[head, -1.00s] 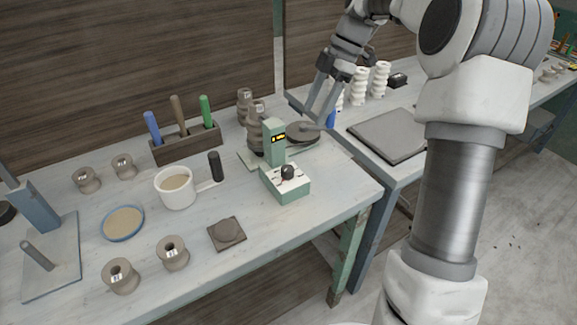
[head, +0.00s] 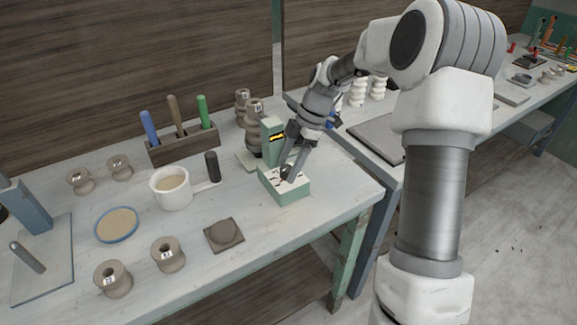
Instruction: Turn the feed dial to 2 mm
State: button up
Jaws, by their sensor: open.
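The feed dial (head: 285,173) is a small dark knob on the white top of a green box (head: 291,194) near the table's right end. A green post with a dark display with yellow marks (head: 276,136) stands behind the box. My gripper (head: 288,174) points down at the dial, its fingers open and at or just above the knob. The fingers partly cover the knob and the scale. I cannot tell whether they touch it, and the dial's setting is too small to read.
Stacked grey spools (head: 254,117) stand close behind the post. A tool rack (head: 183,148) stands at the back. The table's right edge is near.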

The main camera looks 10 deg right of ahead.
jog(key=shift+f, duration=0.1)
grip_shut()
dwell(0.4)
jog(key=shift+m, duration=0.5)
jog(key=m+t+b, duration=0.1)
jog(key=m+b, duration=0.1)
jog(key=m, duration=0.1)
jog(key=shift+s+f+m+t, duration=0.1)
jog(key=shift+s+m+t, duration=0.05)
jog(key=shift+m+t, duration=0.25)
jog(key=m+t+b, duration=0.1)
jog(key=m, duration=0.1)
jog(key=m+h+b, duration=0.1)
jog(key=m, duration=0.1)
jog(key=shift+s+a+m+t, duration=0.1)
jog(key=shift+a+m+t, duration=0.05)
jog(key=shift+m+t, duration=0.2)
jog(key=m+t+h, duration=0.1)
jog(key=m, duration=0.3)
jog(key=shift+a, duration=0.1)
jog(key=shift+m+t+h, duration=0.35)
jog(key=shift+m+h, duration=0.55)
jog(key=shift+m, duration=1.15)
